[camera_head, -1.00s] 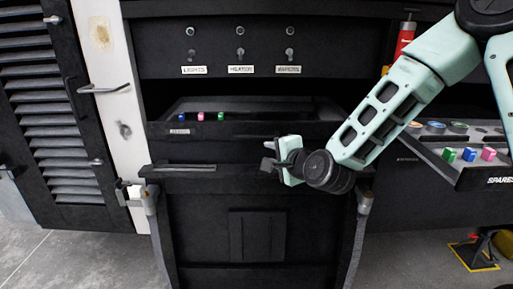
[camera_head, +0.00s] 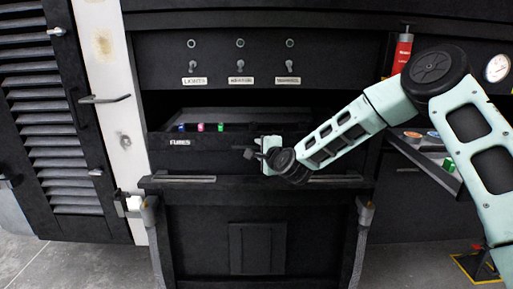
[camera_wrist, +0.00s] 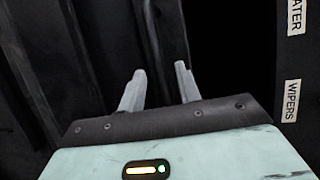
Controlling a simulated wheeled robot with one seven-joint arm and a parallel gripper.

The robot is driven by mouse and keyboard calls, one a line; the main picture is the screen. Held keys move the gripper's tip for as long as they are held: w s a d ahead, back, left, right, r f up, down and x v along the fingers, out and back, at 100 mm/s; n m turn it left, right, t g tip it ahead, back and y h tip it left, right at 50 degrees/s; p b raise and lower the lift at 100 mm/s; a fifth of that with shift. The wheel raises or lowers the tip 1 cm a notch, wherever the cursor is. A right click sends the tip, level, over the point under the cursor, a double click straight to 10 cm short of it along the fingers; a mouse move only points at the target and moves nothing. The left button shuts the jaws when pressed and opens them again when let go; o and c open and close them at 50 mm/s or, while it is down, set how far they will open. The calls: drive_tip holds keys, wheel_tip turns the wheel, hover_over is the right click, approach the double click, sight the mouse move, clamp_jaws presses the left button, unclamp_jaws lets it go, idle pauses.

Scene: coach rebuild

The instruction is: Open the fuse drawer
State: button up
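The fuse drawer (camera_head: 215,157) is a black tray with a white FUSES label, under the switch panel in the head view. Blue, pink and green fuses (camera_head: 201,127) show above its front; how far out it stands is hard to tell. My gripper (camera_head: 252,154) is in front of the right half of the drawer front and hides part of it. Contact is not visible.
A black ledge (camera_head: 240,182) juts out below the drawer. Three switches (camera_head: 240,71) with labels are above. A slatted cabinet door (camera_head: 45,120) stands at left. A second tray (camera_head: 425,155), a red extinguisher (camera_head: 402,52) and a gauge (camera_head: 497,68) are at right.

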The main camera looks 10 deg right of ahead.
sight(257, 147)
drive_tip(key=shift+x, duration=1.55)
clamp_jaws()
drive_tip(key=shift+s+a, duration=0.1)
